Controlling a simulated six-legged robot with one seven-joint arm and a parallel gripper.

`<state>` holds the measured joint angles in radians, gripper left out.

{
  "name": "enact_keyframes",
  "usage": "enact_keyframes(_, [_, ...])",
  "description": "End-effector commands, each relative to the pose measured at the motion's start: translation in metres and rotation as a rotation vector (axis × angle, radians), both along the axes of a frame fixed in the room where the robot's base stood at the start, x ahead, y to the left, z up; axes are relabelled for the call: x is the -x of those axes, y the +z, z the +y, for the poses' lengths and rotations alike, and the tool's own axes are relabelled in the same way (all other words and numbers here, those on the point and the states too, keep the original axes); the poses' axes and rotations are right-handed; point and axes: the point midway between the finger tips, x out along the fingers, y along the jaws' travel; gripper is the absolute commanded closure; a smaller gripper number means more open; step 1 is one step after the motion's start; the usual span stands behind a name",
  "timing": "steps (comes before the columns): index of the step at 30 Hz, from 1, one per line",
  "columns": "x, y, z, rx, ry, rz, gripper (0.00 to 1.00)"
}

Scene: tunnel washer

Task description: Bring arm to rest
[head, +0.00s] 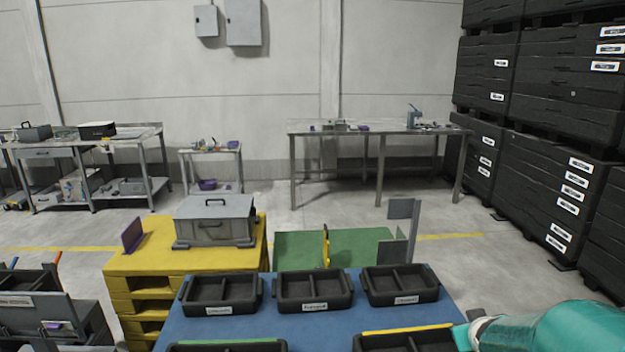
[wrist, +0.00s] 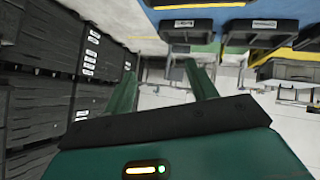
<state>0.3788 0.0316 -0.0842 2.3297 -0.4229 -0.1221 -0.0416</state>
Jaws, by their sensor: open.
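My gripper (wrist: 160,70) shows in the wrist view with its two green fingers wide apart and nothing between them. That view is turned over, with the floor and stacked crates around the fingers. In the head view, part of my teal arm (head: 562,328) reaches in at the lower right corner, beside the right edge of the blue table (head: 330,328). The fingers do not show in the head view.
Black divided trays (head: 222,310) stand on the blue table. A yellow stand (head: 143,263) with a grey toolbox (head: 214,232) is behind it at left. Stacked black crates (head: 560,120) fill the right side. A metal workbench (head: 378,132) stands at the back, with clear floor before it.

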Motion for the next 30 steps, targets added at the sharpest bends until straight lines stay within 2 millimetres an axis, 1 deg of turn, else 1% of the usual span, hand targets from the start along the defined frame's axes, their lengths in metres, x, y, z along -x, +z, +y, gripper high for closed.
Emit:
enact_keyframes(1, [0.006, 0.017, 0.018, -0.013, -0.003, 0.008, 0.43])
enact_keyframes(3, [0.018, 0.032, 0.039, -0.041, -0.014, 0.031, 0.43])
enact_keyframes(5, [0.031, 0.044, 0.058, -0.067, -0.022, 0.053, 0.43])
enact_keyframes(6, [0.04, 0.051, 0.071, -0.086, -0.024, 0.068, 0.43])
enact_keyframes(8, [0.054, 0.061, 0.09, -0.115, -0.026, 0.092, 0.43])
enact_keyframes(9, [0.065, 0.067, 0.103, -0.135, -0.025, 0.109, 0.43])
enact_keyframes(11, [0.082, 0.075, 0.123, -0.166, -0.021, 0.135, 0.43])
enact_keyframes(12, [0.094, 0.08, 0.135, -0.186, -0.015, 0.154, 0.43])
enact_keyframes(14, [0.113, 0.086, 0.154, -0.218, -0.005, 0.183, 0.43])
enact_keyframes(15, [0.127, 0.089, 0.167, -0.24, 0.003, 0.203, 0.43])
enact_keyframes(18, [0.159, 0.095, 0.193, -0.288, 0.028, 0.253, 0.43])
enact_keyframes(21, [0.185, 0.098, 0.212, -0.321, 0.05, 0.296, 0.43])
enact_keyframes(24, [0.199, 0.099, 0.221, -0.34, 0.062, 0.322, 0.43])
enact_keyframes(27, [0.204, 0.098, 0.224, -0.346, 0.065, 0.332, 0.43])
enact_keyframes(30, [0.203, 0.098, 0.224, -0.346, 0.065, 0.333, 0.43])
